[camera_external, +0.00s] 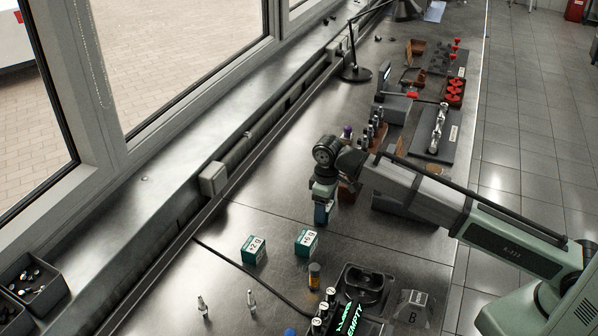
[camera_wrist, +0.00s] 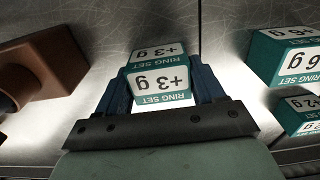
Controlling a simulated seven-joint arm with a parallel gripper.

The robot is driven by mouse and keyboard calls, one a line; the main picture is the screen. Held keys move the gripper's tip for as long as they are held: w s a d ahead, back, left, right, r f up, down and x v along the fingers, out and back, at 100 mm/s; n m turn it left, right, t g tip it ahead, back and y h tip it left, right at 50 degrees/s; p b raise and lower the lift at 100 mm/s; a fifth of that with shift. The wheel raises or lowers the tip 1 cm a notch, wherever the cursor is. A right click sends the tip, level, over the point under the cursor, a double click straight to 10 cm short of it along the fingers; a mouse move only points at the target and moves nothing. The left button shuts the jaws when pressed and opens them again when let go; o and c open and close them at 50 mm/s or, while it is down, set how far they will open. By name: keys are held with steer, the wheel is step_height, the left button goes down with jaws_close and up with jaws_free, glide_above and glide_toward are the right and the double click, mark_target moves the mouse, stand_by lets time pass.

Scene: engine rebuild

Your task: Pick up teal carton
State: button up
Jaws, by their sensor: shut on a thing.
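A teal and white carton (camera_wrist: 158,84) marked "RING SET" and "+3 g" sits between the two blue fingers of my gripper (camera_wrist: 161,88) in the wrist view. The fingers are shut on its sides. In the external view my gripper (camera_external: 323,212) points down at the middle of the bench; the held carton is hard to make out there. Whether it touches the bench is unclear. Two other teal cartons stand on the bench in front of the gripper, a left one (camera_external: 253,250) and a right one (camera_external: 306,243). Two also show at the right edge of the wrist view (camera_wrist: 285,62) (camera_wrist: 310,112).
A brown block (camera_wrist: 42,72) lies left of the held carton in the wrist view. A small bottle (camera_external: 314,276), a black tray (camera_external: 362,285) and marked cylinders stand near the front. Engine parts and a dark board (camera_external: 436,133) lie farther back. Bare bench lies left of the gripper.

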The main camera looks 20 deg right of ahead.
steer(key=shift+r, duration=0.45)
steer(key=r, duration=0.2)
steer(key=shift+s+d+r, duration=0.3)
steer(key=shift+r, duration=0.05)
steer(key=s+d, duration=1.1)
steer(key=shift+s+d, duration=0.3)
steer(key=shift+s, duration=0.05)
steer(key=w+a+r, duration=0.2)
steer(key=w+a, duration=0.3)
steer(key=a, duration=0.4)
steer(key=w+a+r, duration=0.2)
steer(key=w+a, duration=0.2)
steer(key=a, duration=0.6)
steer(key=w+a+r, duration=0.2)
steer(key=w+a, duration=0.3)
steer(key=a, duration=0.4)
steer(key=shift+s+d+f, duration=0.1)
steer(key=shift+s+f, duration=0.05)
steer(key=shift+f, duration=4.5)
steer(key=shift+f, duration=0.1)
